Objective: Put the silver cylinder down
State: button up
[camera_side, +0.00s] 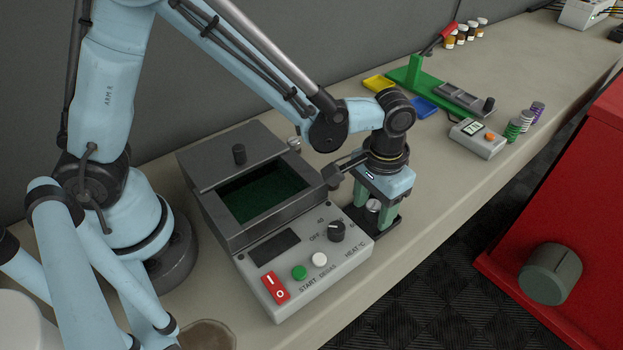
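The silver cylinder (373,206) is small and shiny, and shows between the two green fingers of my gripper (375,204). The fingers point down and appear to touch it on both sides, so the gripper looks shut on it. They are low over a dark base (385,230) on the bench, just right of the grey heater box. The cylinder's lower end is partly hidden, and I cannot tell whether it touches the base.
The grey heater box (350,255) has an open dark well (262,192), a slid-back lid (225,158) and a front panel with knob and buttons. To the right are a grey meter (477,138), coloured stacks (513,129) and a green stand (412,72). The bench front is clear.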

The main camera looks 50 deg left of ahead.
aim_at(374, 205)
notch_tip(374, 205, up, 11)
jog(key=s+a+t, duration=0.2)
jog(key=a, duration=0.3)
jog(key=s+a+r+t, duration=0.1)
jog(key=s+a+t, duration=0.1)
jog(key=a, duration=0.4)
jog(key=s+a+r+t, duration=0.1)
jog(key=s+a+t, duration=0.1)
jog(key=a, duration=0.3)
jog(key=shift+a+r+n+t, duration=0.15)
jog(key=shift+a+n+t, duration=0.15)
jog(key=shift+t, duration=0.3)
dwell(0.4)
